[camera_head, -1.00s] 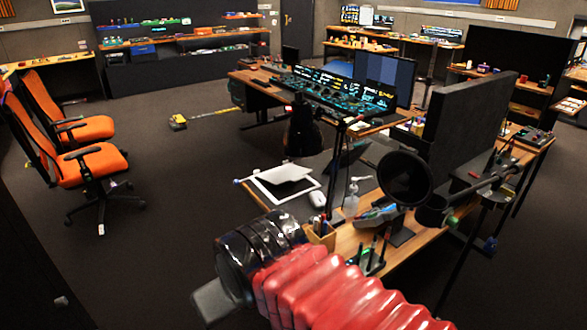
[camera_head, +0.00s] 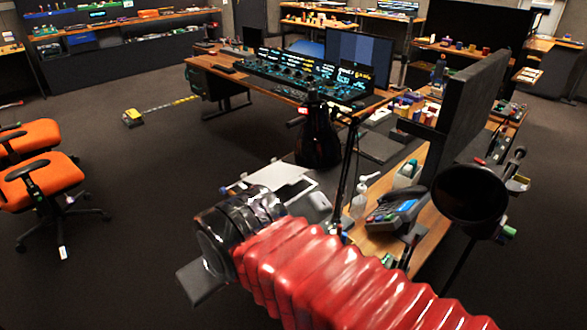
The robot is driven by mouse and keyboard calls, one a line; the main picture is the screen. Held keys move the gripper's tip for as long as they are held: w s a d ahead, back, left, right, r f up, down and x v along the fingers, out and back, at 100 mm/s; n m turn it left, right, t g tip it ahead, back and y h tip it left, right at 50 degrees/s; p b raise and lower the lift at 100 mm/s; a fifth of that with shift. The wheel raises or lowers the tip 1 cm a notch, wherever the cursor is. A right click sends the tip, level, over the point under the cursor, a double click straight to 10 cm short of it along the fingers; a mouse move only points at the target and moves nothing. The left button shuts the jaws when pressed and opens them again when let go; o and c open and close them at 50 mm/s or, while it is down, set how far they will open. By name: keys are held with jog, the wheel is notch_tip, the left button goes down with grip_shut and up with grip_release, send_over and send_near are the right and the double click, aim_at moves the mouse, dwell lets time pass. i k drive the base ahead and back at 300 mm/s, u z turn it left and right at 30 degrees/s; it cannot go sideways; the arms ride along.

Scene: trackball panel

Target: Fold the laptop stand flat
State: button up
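A pale, white-framed item with a tilted grey plate (camera_head: 290,187) lies on the near desk, just beyond my arm. It may be the laptop stand, but I cannot tell for sure. Its near left part is hidden behind the dark end of my arm. My red ribbed arm comes in from the lower right, and my gripper (camera_head: 197,282) is at its dark end, in front of and to the left of the desk. Only a grey flat part of the gripper shows, so its opening cannot be told.
A pump bottle (camera_head: 358,200), a desk phone (camera_head: 395,215) and a black round lamp-like head (camera_head: 470,200) stand at the right of the near desk. A dark bag-like shape (camera_head: 317,135) is behind the pale item. Open floor lies left, with orange chairs (camera_head: 45,180).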

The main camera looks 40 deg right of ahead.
aim_at(278, 174)
jog(key=z, duration=0.5)
jog(key=i, duration=1.25)
jog(key=z, duration=0.5)
